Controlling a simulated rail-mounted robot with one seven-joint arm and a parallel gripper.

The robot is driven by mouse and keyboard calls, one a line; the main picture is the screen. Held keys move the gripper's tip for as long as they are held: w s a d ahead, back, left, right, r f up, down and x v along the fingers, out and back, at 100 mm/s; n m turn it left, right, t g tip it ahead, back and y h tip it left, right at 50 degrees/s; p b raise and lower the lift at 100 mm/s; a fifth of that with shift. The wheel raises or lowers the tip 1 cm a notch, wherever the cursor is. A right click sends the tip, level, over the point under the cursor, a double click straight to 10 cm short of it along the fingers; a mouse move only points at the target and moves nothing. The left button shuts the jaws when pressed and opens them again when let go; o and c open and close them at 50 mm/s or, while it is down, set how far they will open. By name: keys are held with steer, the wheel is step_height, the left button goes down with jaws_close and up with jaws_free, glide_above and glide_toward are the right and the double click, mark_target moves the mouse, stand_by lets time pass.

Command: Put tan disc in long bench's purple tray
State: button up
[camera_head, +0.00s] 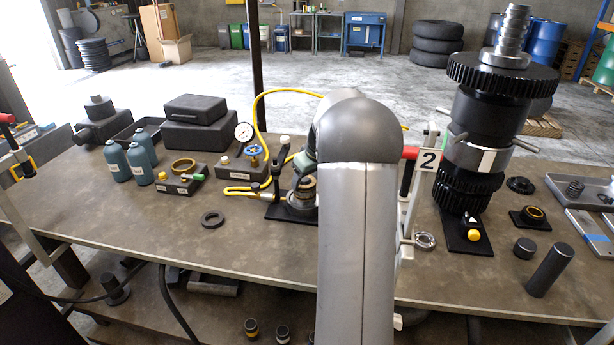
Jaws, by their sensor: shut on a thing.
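My gripper (302,170) shows only in part, left of my grey arm link, which hides much of it. Its dark finger end is low over a round metal fixture (300,207) on a black base plate. A tan-brown disc (308,187) shows at the top of this fixture, at the gripper's fingertips. The gripper is shut on it, though the contact is mostly hidden. The long bench (150,225) runs across the view. I see no purple tray; trays at the right edge look grey.
A gauge block (240,168) with a yellow hose stands left of the fixture. Teal bottles (140,163) and dark boxes are farther left. A tall black gear stack (480,130) stands at right. A dark ring (213,218) lies on the bench; its front left is clear.

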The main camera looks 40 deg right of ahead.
steer(key=shift+f, duration=0.1)
steer(key=shift+f+b, duration=0.15)
steer(key=shift+b, duration=0.15)
steer(key=o, duration=1.1)
steer(key=shift+p, duration=0.4)
steer(key=b+v, duration=0.1)
steer(key=v, duration=0.5)
steer(key=b+v, duration=0.1)
steer(key=v, duration=0.4)
steer(key=b+v, duration=0.2)
steer(key=v, duration=0.4)
steer(key=shift+d+r, duration=0.3)
steer(key=shift+d, duration=0.1)
